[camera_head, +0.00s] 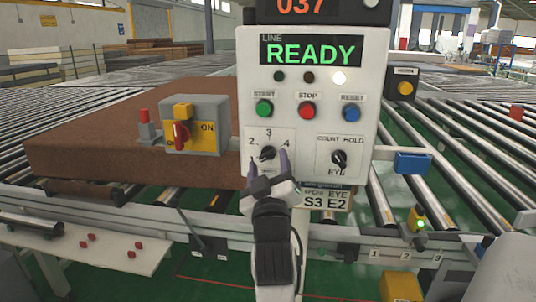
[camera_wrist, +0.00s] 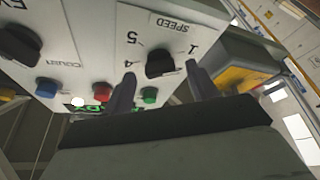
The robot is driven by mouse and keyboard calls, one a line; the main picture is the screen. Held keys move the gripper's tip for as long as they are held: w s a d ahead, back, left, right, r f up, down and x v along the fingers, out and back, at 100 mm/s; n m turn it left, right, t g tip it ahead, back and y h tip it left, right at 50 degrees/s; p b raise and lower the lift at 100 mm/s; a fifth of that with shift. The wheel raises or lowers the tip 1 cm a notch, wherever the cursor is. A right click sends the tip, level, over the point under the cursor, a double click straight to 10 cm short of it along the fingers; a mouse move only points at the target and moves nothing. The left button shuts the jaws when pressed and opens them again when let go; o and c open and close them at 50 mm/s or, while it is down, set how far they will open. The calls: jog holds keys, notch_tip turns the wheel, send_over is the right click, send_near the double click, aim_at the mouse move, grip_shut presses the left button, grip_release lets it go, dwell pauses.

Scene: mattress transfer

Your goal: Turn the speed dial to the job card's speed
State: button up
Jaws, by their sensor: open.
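The speed dial (camera_head: 267,152) is a small black knob on the lower left of the white control panel, with 2, 3 and 4 printed around it. In the wrist view, the speed dial (camera_wrist: 160,63) appears upside down, with SPEED, 1, 4 and 5 readable. I cannot tell which number its pointer faces. My gripper (camera_head: 268,164) is open in front of it. In the wrist view, the fingers of my gripper (camera_wrist: 161,85) stand apart on either side of the knob.
The display (camera_head: 311,52) reads READY. Green start (camera_head: 264,107), red stop (camera_head: 307,110) and blue reset (camera_head: 351,110) buttons sit above the dial. The eye knob (camera_head: 339,157) is to its right.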

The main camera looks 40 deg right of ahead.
jog(key=shift+x, duration=0.9)
jog(key=c, duration=1)
